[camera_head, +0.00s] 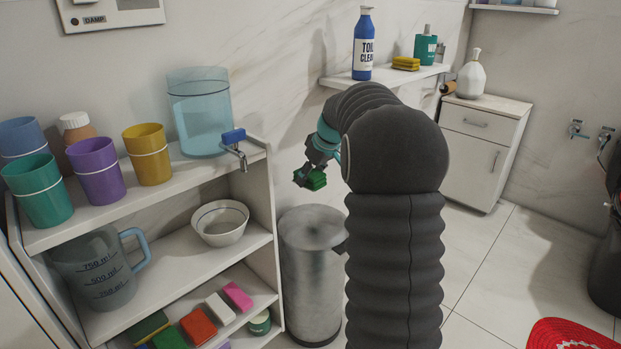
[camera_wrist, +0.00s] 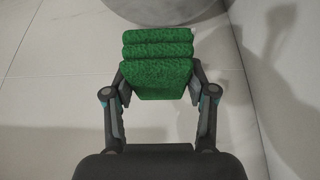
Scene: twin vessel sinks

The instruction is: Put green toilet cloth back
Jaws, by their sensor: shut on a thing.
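The green cloth (camera_head: 315,180) is a folded stack held in my gripper (camera_head: 302,176) in the head view. In the wrist view the cloth (camera_wrist: 157,62) fills the space between the two fingers of my gripper (camera_wrist: 155,85), which are shut on its sides. The cloth hangs in the air, above and near the top of a grey metal bin (camera_head: 312,265), to the right of the white shelf unit (camera_head: 262,200). My arm hides part of the bin and the wall behind.
The wall shelf (camera_head: 345,82) holds a blue cleaner bottle (camera_head: 363,48), yellow cloths (camera_head: 405,63) and a green bottle (camera_head: 425,46). Several cups and a water dispenser (camera_head: 200,110) crowd the shelf unit's top. Coloured blocks lie on its bottom shelf. A white cabinet (camera_head: 485,150) stands behind.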

